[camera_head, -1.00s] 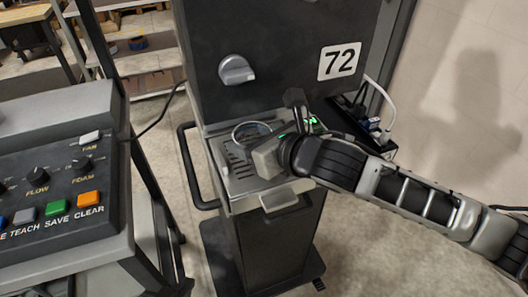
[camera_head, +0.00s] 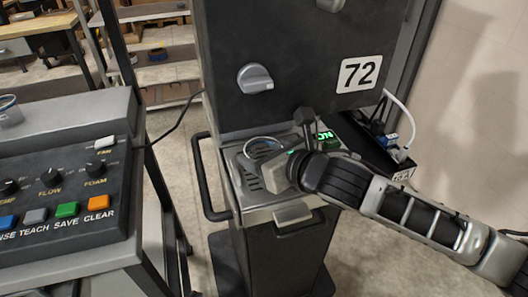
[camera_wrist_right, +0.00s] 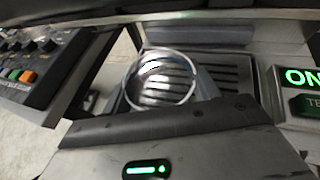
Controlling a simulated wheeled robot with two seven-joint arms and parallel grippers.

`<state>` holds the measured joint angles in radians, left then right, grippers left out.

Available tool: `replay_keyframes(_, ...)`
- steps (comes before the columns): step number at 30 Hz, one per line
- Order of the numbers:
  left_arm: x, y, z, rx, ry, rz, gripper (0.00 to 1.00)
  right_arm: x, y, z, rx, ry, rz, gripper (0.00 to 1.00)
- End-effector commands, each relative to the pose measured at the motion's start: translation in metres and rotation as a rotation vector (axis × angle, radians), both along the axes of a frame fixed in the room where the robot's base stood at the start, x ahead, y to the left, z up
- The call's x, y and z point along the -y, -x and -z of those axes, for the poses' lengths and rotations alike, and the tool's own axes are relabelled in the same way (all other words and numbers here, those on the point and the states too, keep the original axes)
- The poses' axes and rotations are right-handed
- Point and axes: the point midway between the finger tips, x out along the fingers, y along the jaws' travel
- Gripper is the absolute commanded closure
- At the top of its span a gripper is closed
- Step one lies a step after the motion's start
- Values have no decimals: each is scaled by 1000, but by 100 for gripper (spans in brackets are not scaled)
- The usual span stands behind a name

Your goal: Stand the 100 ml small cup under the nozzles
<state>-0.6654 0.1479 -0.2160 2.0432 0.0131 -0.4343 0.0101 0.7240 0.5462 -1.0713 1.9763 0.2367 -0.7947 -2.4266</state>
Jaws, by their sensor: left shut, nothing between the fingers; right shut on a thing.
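The small clear cup (camera_head: 263,142) shows as a round rim over the slotted drip tray (camera_head: 238,172) of the dispenser. My right gripper (camera_head: 283,168) comes in from the right and is shut on the cup, hiding part of it. In the right wrist view the clear cup (camera_wrist_right: 162,80) appears from above between the fingers, with the tray slots behind and through it. I cannot tell whether its base touches the tray. The nozzles are not clearly visible. My left gripper is not in view.
The dark dispenser body (camera_head: 300,100) with a grey knob (camera_head: 255,78) and a 72 label rises behind the tray. A black side handle (camera_head: 205,180) is left of it. A button console (camera_head: 65,190) stands at the left, with another clear cup (camera_head: 9,112) at its back edge.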

Motion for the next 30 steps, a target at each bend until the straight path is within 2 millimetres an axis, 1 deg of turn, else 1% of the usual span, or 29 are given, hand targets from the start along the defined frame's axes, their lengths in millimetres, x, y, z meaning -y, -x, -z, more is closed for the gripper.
replay_keyframes(16,0,-4,1,9,-1,1,100,0,0,12,-1,1,0,61)
replay_keyframes(17,0,-4,1,9,-1,0,100,0,0,11,0,0,0,34)
replay_keyframes(18,0,-4,1,9,-1,0,100,0,0,11,0,0,0,23)
replay_keyframes(19,0,-4,1,9,-1,0,100,0,0,11,0,0,0,15)
replay_keyframes(28,0,-3,2,6,-1,-1,100,-1,1,11,-2,-2,-3,14)
replay_keyframes(30,0,-3,1,4,-1,0,100,2,5,9,0,0,-4,14)
